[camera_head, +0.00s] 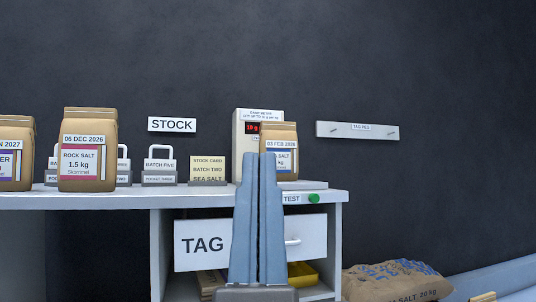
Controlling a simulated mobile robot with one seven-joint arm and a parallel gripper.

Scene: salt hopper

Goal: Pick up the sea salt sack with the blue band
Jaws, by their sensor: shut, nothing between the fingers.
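A brown paper sack labelled 03 FEB 2026 (283,134) stands at the right of the bench top, in front of a meter with a red display. The blue-grey fingers of my gripper (262,155) rise in front of it and hide its left part, including much of the label. A blue band shows at the label's visible part; the product name is mostly hidden. My gripper is shut and empty, its fingers pointing up. I cannot tell the gap to the sack.
A rock salt sack (88,115) with a reddish band and another sack (15,143), cut by the left edge, stand on the bench (200,196). Tagged blocks and a sea salt stock card (208,168) stand between. Below are a TAG drawer (215,243) and a large sack (385,282).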

